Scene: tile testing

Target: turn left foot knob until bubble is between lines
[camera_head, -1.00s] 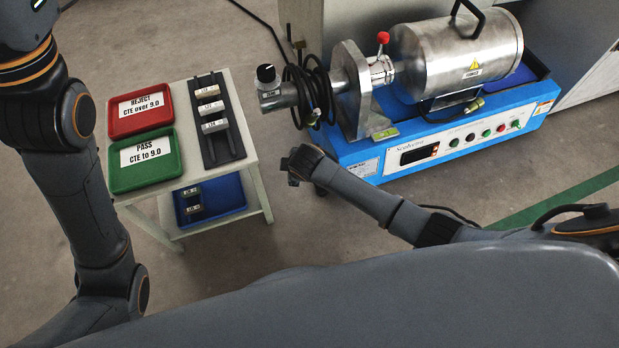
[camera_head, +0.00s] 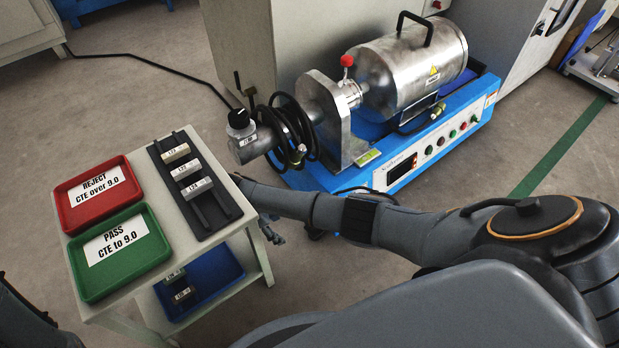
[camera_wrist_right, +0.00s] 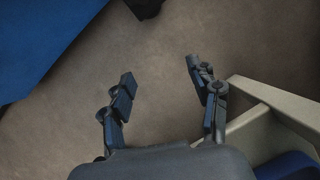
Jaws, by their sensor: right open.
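The blue-based machine (camera_head: 440,150) stands on the floor at the back right, with a steel cylinder on top. A small yellow-green strip (camera_head: 368,157), possibly the level, lies on its base; I cannot make out a bubble or lines. A dark piece, possibly the left foot knob (camera_head: 316,234), shows low under the machine's near left corner, partly hidden by my right arm. A dark block (camera_wrist_right: 145,7) beside the blue edge in the wrist view may be the same foot. My right gripper (camera_head: 272,232) is open and empty (camera_wrist_right: 160,74), low between table and machine. My left gripper is out of view.
A small pale table (camera_head: 262,238) stands close on the left of my right gripper, its leg and edge near one finger in the wrist view. It holds a red tray (camera_head: 70,215), a green tray (camera_head: 90,285) and a black rack (camera_head: 215,220). A black cable crosses the floor.

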